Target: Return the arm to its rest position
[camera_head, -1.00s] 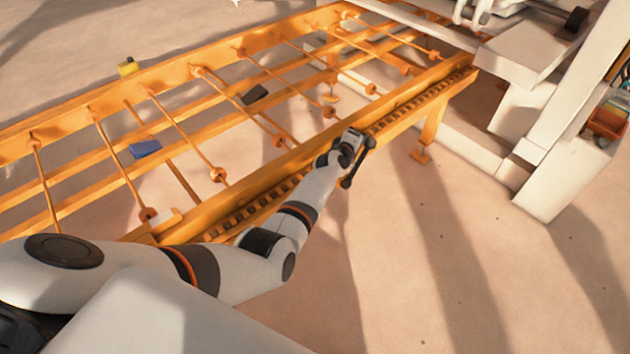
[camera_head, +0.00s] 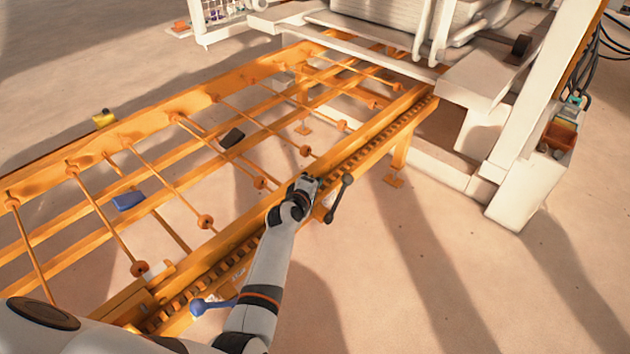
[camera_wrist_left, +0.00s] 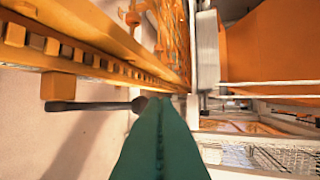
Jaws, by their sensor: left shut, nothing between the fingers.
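My left arm reaches in from the lower left in the head view. Its gripper (camera_head: 307,184) is over the front orange rail of the roller frame (camera_head: 372,140). In the left wrist view the green fingers (camera_wrist_left: 160,105) are together, with nothing held. A dark lever with a round knob (camera_head: 339,198) is just right of the gripper in the head view. It also shows left of the fingers in the left wrist view (camera_wrist_left: 95,105); I cannot tell whether they touch. My right gripper is not in view.
A blue-knobbed lever (camera_head: 210,306) is beside my forearm. A blue block (camera_head: 128,201), a dark block (camera_head: 232,138) and a yellow block (camera_head: 104,118) lie beyond the front rail. The white press (camera_head: 480,85) stands at the back right. The floor at right is open.

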